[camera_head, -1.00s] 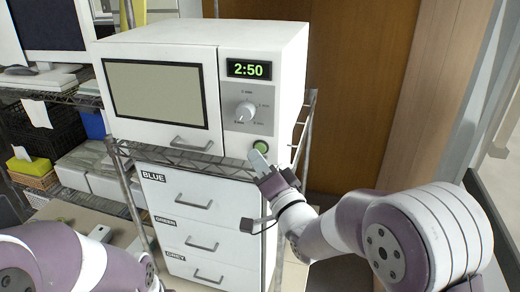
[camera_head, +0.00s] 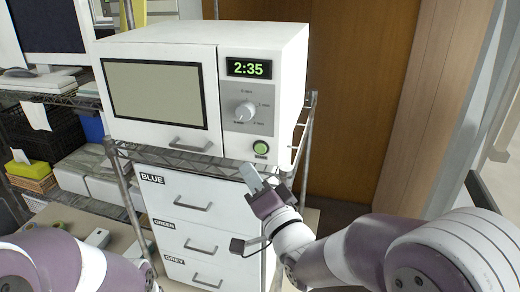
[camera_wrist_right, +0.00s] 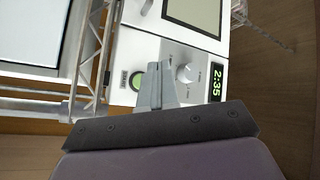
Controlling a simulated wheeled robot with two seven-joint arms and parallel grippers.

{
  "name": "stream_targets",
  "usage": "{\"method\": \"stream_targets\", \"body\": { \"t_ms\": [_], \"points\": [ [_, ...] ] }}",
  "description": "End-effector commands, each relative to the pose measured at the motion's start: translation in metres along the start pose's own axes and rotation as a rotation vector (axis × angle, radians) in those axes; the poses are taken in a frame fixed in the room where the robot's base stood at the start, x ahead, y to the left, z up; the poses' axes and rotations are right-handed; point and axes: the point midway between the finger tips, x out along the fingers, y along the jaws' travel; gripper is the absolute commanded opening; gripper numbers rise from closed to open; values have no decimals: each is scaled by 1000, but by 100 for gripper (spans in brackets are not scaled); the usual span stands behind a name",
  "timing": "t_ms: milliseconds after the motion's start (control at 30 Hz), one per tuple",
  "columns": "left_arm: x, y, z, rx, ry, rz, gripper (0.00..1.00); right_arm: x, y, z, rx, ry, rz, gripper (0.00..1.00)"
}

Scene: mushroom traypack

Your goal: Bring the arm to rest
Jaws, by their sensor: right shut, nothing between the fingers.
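My right gripper (camera_head: 251,178) is shut and empty, in front of the wire shelf below the microwave's control panel. In the right wrist view its closed fingers (camera_wrist_right: 155,85) point toward the panel, beside the green button (camera_wrist_right: 138,82). The white microwave (camera_head: 205,50) has its door closed, and its display (camera_head: 248,68) reads 2:35. The green button (camera_head: 260,147) is lit, and the gripper is apart from it. My left arm shows at the lower left, but its gripper is out of view.
The microwave stands on a wire rack (camera_head: 183,160) above closed drawers labelled blue (camera_head: 190,190), green and grey. A yellow tissue box (camera_head: 28,172) and black crate (camera_head: 38,130) are at the left. A wooden door (camera_head: 360,90) stands behind to the right.

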Motion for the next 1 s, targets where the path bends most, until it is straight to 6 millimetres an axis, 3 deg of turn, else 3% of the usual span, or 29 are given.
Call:
{"method": "stream_targets", "body": {
  "t_ms": [267, 333, 400, 467, 500, 567, 600, 700, 800, 867, 1000],
  "points": [
    [0, 0, 0, 0, 0, 0, 66, 0, 0, 0, -15, -1, 1, 0],
    [0, 0, 0, 0, 0, 0, 66, -1, 14, 8, -99, -41, 67, 0],
    [0, 0, 0, 0, 0, 0, 66, -12, 50, 27, -235, -157, 227, 0],
    [3, 0, 0, 0, 0, 0, 66, -38, 92, 47, -383, -326, 408, 0],
    [10, 0, 1, 0, 0, 0, 66, -64, 124, 58, -473, -454, 531, 0],
    [21, 0, 2, 0, 0, 0, 66, -111, 166, 68, -573, -654, 694, 0],
    [28, 0, 3, 0, 0, 0, 66, -145, 188, 73, -615, -790, 785, 0],
    [47, 0, 6, 0, 0, 0, 66, -227, 222, 79, -637, -1094, 955, 0],
    [66, 0, 8, 0, 0, 0, 66, -289, 237, 81, -575, -1297, 1062, 0],
    [82, 0, 10, 0, 0, 0, 66, -313, 249, 81, -510, -1321, 1122, 0],
    [87, 0, 11, 0, -1, 0, 66, -316, 258, 69, -471, -1262, 1163, 0]
  ]
}}
